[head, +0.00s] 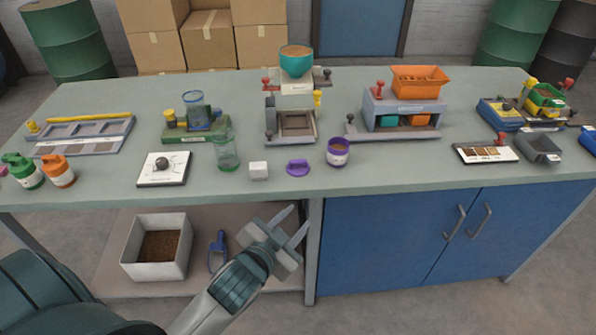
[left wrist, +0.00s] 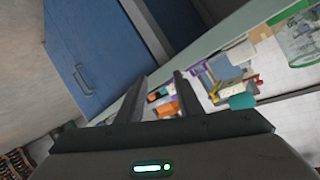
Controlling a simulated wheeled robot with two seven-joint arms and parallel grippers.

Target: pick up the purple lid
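The purple lid (head: 298,168) lies flat on the grey-green tabletop near its front edge, with a raised knob or grip on top. A purple-rimmed jar (head: 338,152) with brown contents and a white label stands just right of it. My left gripper (head: 299,221) is open and empty, in front of the table edge and below the lid in the head view, apart from it. In the left wrist view, a purple item (left wrist: 199,66) shows beyond the open fingers; I cannot tell whether it is lid or jar. My right gripper is not in view.
A white block (head: 259,170) sits left of the lid, and a clear green cup (head: 227,155) beyond that. A hopper machine (head: 293,113) stands behind. Blue cabinet doors (head: 390,240) are under the table at right.

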